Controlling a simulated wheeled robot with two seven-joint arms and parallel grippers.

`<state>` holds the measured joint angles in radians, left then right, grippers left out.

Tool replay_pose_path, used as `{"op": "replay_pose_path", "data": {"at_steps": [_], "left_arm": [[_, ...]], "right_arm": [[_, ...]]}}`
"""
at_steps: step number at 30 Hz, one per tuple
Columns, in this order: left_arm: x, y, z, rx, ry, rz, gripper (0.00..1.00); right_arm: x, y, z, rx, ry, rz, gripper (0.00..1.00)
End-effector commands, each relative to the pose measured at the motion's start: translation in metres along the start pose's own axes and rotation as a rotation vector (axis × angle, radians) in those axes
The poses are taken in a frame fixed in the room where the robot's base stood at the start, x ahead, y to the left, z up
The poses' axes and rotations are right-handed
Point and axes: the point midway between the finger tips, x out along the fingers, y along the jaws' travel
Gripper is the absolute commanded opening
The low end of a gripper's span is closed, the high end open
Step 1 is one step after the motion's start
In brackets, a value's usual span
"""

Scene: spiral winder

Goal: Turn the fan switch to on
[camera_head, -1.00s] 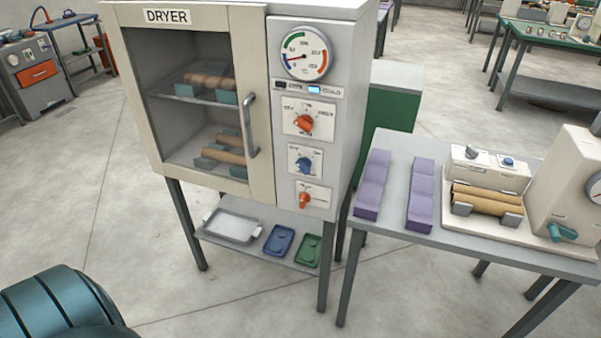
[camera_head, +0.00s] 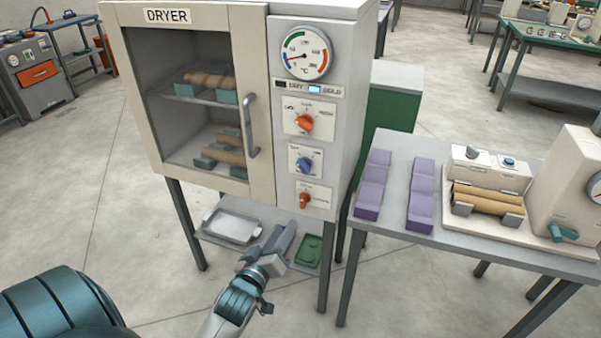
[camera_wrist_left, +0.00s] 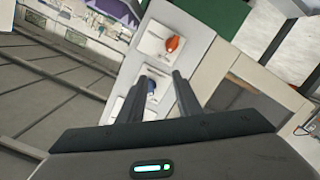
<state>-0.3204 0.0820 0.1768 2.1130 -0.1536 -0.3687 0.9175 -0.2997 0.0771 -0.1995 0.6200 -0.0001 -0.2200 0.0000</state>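The dryer (camera_head: 340,120) has three knobs on its right panel: a large orange knob (camera_head: 304,123) on top, a blue knob (camera_head: 304,164) in the middle and a small orange knob (camera_head: 305,200) at the bottom. Their labels are too small to read, so I cannot tell which is the fan switch. My left gripper (camera_head: 282,232) is open and empty, below and in front of the panel. In the left wrist view, the blue knob (camera_wrist_left: 151,87) shows between its two spread fingers, with the large orange knob (camera_wrist_left: 175,45) beyond. My right gripper is out of view.
The dryer door (camera_head: 247,90) is shut, with its handle (camera_head: 250,125) beside the panel. The lower shelf holds a grey tray (camera_head: 230,227) and a green tray (camera_head: 307,251). A side table with purple racks (camera_head: 373,184) stands on the right.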

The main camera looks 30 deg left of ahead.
Motion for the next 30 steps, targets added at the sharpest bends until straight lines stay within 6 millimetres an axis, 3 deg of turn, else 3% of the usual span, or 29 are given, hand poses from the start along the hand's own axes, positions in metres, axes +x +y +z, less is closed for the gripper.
{"op": "replay_pose_path", "data": {"at_steps": [1,3,7,22,30], "left_arm": [[-0.004,0.011,-0.021,-0.019,0.036,0.018,0.31],[-0.009,0.021,-0.041,-0.042,0.070,0.036,0.31],[-0.015,0.031,-0.059,-0.064,0.102,0.054,0.31],[-0.012,0.033,-0.062,-0.066,0.106,0.057,0.31],[0.013,0.035,-0.066,-0.064,0.106,0.057,0.31]], "right_arm": [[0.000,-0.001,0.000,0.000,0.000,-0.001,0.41],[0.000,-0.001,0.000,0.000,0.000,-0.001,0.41],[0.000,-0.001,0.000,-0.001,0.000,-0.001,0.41],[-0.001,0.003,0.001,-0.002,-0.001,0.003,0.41],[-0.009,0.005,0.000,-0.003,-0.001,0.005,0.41]]}}
